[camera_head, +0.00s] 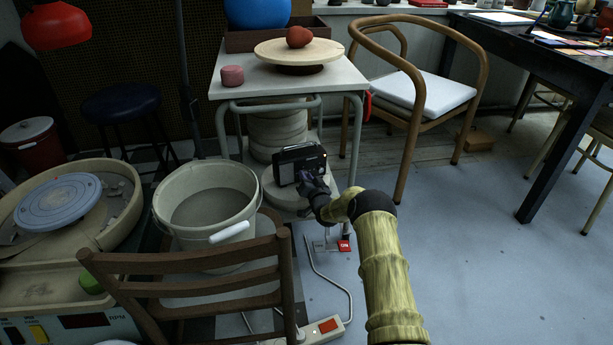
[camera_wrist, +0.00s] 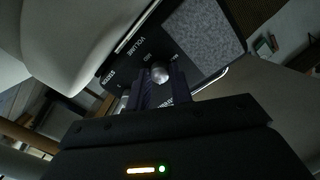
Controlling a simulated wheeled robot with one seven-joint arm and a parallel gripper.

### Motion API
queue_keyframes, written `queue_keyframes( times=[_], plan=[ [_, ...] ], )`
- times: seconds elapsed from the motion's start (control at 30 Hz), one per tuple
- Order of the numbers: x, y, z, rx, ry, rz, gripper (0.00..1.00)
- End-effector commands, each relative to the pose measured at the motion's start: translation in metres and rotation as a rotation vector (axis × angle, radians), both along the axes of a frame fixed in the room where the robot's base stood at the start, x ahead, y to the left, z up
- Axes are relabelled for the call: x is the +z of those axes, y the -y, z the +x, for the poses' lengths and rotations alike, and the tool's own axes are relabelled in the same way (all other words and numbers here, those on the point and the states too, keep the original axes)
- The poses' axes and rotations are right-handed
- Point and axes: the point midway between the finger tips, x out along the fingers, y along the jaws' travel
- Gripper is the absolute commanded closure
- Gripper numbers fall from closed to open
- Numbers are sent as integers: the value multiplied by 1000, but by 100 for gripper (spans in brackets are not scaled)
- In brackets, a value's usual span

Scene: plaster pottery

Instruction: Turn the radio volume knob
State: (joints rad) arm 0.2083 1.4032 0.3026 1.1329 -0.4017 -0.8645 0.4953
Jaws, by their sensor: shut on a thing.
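The radio (camera_head: 300,162) is a small black box with a grey speaker panel. It stands on a pale round slab (camera_head: 284,192) low beside the table. In the wrist view its black panel (camera_wrist: 185,38) is tilted, with "VOLUME" and "STATION" lettering. A round silver knob (camera_wrist: 160,72) sits between the tips of my gripper (camera_wrist: 160,80), close to the "VOLUME" lettering. My gripper is shut on this knob. In the head view my gripper (camera_head: 313,186) is at the radio's front and hides part of it.
A wooden chair (camera_head: 190,264) and a white bucket (camera_head: 206,240) stand left of my arm. A small table (camera_head: 340,75) holds a round board above the radio. A cable and power strip (camera_head: 318,330) lie on the floor. The floor to the right (camera_head: 460,250) is clear.

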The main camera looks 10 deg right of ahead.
Motion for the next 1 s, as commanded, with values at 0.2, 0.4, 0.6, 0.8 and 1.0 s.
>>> queue_keyframes(
  times=[0.2, 0.4, 0.6, 0.8, 1.0],
  plan=[
    [-1, -1, -1, 2, 40, -201, 100],
    [-1, -1, 0, 1, 78, -378, 100],
    [-2, 0, 0, 1, 107, -518, 100],
    [-2, 0, 0, 1, 125, -601, 100],
    [-2, 0, 0, 1, 132, -631, 100]
  ],
)
